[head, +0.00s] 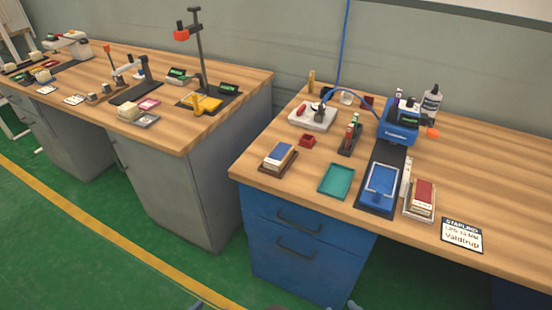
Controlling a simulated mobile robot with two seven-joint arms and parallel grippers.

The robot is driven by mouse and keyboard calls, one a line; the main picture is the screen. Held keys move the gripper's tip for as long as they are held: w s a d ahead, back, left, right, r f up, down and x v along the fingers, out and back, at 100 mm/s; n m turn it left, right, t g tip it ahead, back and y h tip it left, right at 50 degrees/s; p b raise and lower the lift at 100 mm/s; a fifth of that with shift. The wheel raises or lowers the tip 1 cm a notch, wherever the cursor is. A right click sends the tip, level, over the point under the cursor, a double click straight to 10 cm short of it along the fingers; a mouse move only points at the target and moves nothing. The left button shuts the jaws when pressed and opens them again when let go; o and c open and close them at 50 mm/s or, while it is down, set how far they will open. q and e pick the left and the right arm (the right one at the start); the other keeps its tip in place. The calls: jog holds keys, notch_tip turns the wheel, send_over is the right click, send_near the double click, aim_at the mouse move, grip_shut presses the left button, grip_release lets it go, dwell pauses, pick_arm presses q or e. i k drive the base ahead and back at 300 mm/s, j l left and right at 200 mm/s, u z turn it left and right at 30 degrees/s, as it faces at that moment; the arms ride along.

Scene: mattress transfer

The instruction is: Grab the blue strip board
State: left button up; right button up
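A flat block with a blue top and a pale edge (281,154) lies on a small brown tray (268,170) near the left front of the right-hand bench (480,160). It looks like the blue strip board, but its details are too small to be sure. A similar stack with a red top (424,192) sits in a pale tray farther right. A blue rectangular frame (382,184) lies on a black base between them. Only small grey bits of my own body show at the bottom edge. Neither gripper can be made out, and nothing touches the blue-topped block.
A teal tray (337,181) and a small red box (307,141) are close to the blue-topped block. Blue drawers (300,235) are below. A gap separates the left bench (180,134).

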aim_at(275, 162)
jog(key=i+j, duration=0.15)
jog(key=j, duration=0.2)
jog(key=i+j+z, duration=0.1)
jog(key=j, duration=0.25)
jog(key=i+j, duration=0.15)
jog(key=j, duration=0.2)
jog(key=i+j+z, duration=0.1)
jog(key=j, duration=0.25)
jog(key=i+j, duration=0.15)
jog(key=j, duration=0.2)
